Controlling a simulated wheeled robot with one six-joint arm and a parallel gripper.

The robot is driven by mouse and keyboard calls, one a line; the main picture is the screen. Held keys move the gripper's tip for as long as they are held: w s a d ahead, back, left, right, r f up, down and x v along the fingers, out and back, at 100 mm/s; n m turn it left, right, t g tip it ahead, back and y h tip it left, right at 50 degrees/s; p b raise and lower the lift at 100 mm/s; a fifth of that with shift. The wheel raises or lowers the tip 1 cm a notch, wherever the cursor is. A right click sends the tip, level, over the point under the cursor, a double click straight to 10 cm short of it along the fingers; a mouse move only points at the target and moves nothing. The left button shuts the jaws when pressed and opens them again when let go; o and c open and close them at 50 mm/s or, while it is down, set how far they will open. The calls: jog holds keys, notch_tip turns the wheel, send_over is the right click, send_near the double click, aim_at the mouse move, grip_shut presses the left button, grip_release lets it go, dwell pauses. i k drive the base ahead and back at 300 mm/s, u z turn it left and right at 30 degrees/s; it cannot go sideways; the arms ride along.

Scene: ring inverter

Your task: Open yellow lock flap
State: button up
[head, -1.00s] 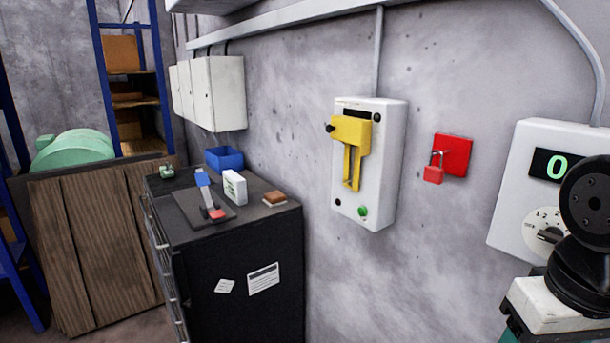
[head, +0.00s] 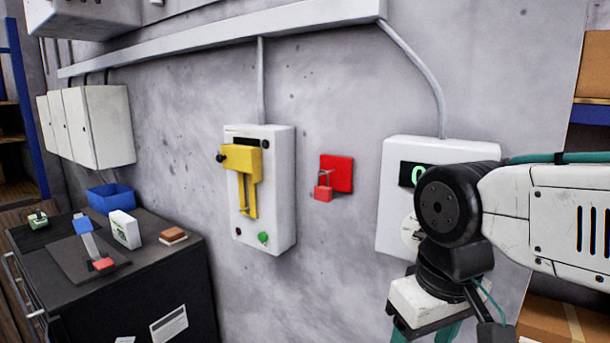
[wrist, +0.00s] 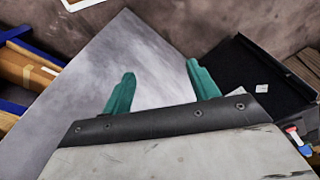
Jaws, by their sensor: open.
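The yellow lock flap (head: 241,158) sits across the upper front of a white wall box (head: 278,190) in the head view. Two yellow prongs hang down from it, and a dark knob shows at its left end. My gripper (wrist: 160,88) shows in the wrist view with its two green fingers wide apart and nothing between them. In the head view my arm is at the right, in front of the display box, well to the right of the flap and apart from it. The flap is not seen in the wrist view.
A red plate with a padlock (head: 336,175) is on the wall between the flap box and the display box (head: 397,165). A black cabinet (head: 185,262) with a blue bin (head: 110,198) and small items stands at lower left. The wall before the flap is clear.

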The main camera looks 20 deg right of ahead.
aim_at(241, 159)
jog(key=u, duration=0.45)
jog(key=k, duration=1.1)
jog(key=z, duration=0.35)
jog(key=i, duration=1.45)
jog(key=u, duration=1.05)
